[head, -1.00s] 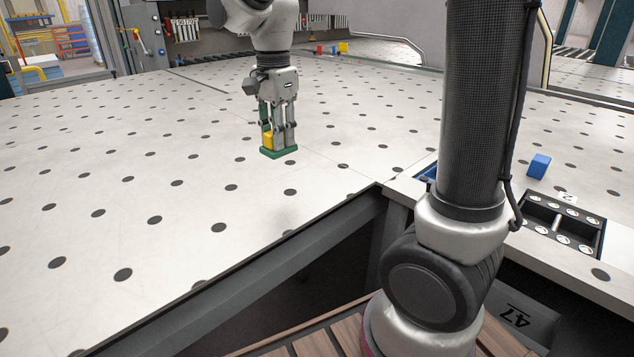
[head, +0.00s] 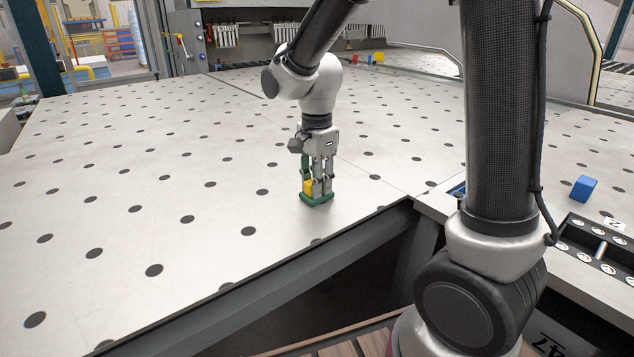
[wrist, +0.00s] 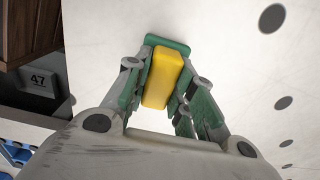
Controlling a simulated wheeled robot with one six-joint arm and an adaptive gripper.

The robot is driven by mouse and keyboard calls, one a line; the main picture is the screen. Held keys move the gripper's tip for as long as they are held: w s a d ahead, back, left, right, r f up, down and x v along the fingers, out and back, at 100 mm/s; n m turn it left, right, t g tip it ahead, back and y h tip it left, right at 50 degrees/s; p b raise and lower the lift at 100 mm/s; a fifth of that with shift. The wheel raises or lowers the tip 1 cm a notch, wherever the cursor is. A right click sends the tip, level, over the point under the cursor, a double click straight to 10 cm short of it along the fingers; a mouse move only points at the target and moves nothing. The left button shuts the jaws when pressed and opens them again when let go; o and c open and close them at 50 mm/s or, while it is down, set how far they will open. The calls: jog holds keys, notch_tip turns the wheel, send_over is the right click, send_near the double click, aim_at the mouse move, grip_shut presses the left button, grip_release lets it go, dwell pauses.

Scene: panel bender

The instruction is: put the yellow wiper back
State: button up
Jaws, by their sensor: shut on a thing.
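My gripper (head: 317,188) points down at the white dotted table, near its front edge, with its fingers shut on the yellow wiper. The yellow wiper (head: 308,187) shows as a small yellow block between the fingers, above a green base at the table surface. In the wrist view the yellow wiper (wrist: 163,78) lies between the green-padded fingers, with a green part behind its far end. I cannot tell whether the green base touches the table.
A blue block (head: 583,189) sits on the right table section beside a black tray (head: 596,250) with round white-marked pockets. Small red, blue and yellow blocks (head: 369,58) stand at the back. A dark gap lies below the table's front edge (head: 270,280). The table around my gripper is clear.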

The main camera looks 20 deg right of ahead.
jog(key=shift+f, duration=0.15)
jog(key=o, duration=1)
notch_tip(320, 180, up, 12)
jog(key=s+d+n+t, duration=0.4)
jog(key=s+d+n, duration=1)
jog(key=s, duration=0.5)
jog(key=shift+d+r, duration=0.4)
jog(key=shift+d, duration=0.05)
